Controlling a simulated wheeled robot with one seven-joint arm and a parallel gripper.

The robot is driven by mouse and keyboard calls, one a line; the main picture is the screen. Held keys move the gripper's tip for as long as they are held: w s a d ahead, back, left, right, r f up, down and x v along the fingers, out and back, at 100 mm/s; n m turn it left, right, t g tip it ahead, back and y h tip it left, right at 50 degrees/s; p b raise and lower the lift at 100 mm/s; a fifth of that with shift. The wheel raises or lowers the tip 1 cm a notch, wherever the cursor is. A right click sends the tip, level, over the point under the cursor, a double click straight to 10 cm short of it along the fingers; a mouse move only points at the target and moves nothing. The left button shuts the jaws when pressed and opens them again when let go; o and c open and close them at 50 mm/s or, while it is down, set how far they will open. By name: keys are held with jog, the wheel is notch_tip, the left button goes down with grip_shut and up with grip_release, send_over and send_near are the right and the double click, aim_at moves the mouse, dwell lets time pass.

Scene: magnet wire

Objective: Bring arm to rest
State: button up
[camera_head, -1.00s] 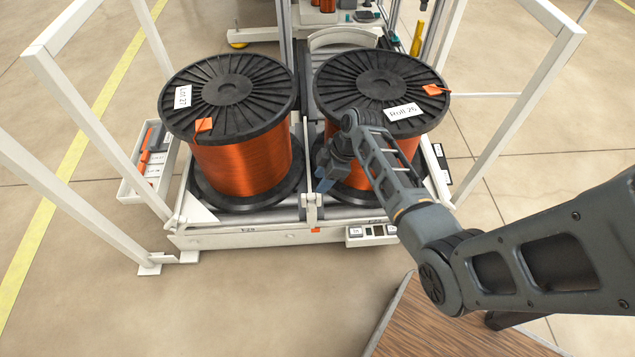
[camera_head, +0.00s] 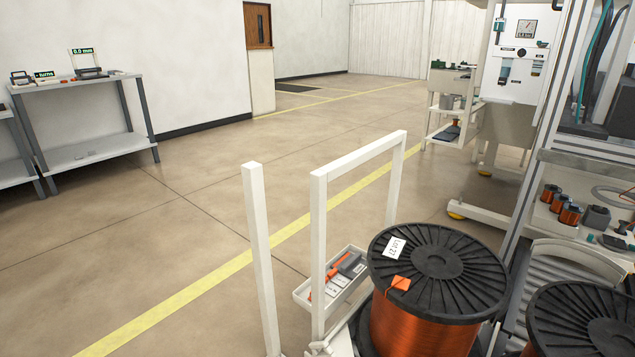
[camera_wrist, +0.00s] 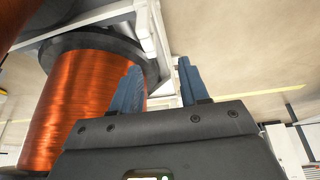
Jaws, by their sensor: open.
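My gripper (camera_wrist: 161,85) shows in the wrist view with its two blue fingers apart and nothing between them. A large spool of orange copper wire (camera_wrist: 85,95) is to the left of the fingers, and the left finger overlaps it in the picture; I cannot tell whether they touch. My arm and gripper are not in the head view. There, the spool labelled "Lot 27" (camera_head: 425,330) stands at lower right, and the black flange of a second spool (camera_head: 585,325) is cut off by the corner.
White frame posts (camera_head: 318,255) stand left of the spools, with a tray of tools (camera_head: 335,280) hung beside them. A grey shelf (camera_head: 85,120) is against the left wall. A machine (camera_head: 510,75) stands at the right. The floor between, with its yellow line, is clear.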

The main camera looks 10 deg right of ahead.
jog(key=s+a+m+t+h, duration=0.35)
jog(key=s+a, duration=0.65)
jog(key=a, duration=0.5)
jog(key=s+a+r+m+t, duration=0.2)
jog(key=s+a+r, duration=0.2)
jog(key=s+r, duration=0.3)
jog(key=s+r+t+p, duration=0.1)
jog(key=s+r+p, duration=0.2)
jog(key=r, duration=0.9)
jog(key=s+a+r+m+t+p, duration=0.1)
jog(key=r+p, duration=0.5)
jog(key=r, duration=0.6)
jog(key=s+r+t+y+p, duration=0.1)
jog(key=s+r+t+p, duration=0.2)
jog(key=r, duration=1)
jog(key=s+p, duration=0.2)
jog(key=s, duration=0.1)
jog(key=shift+a, duration=0.4)
jog(key=shift+m, duration=0.25)
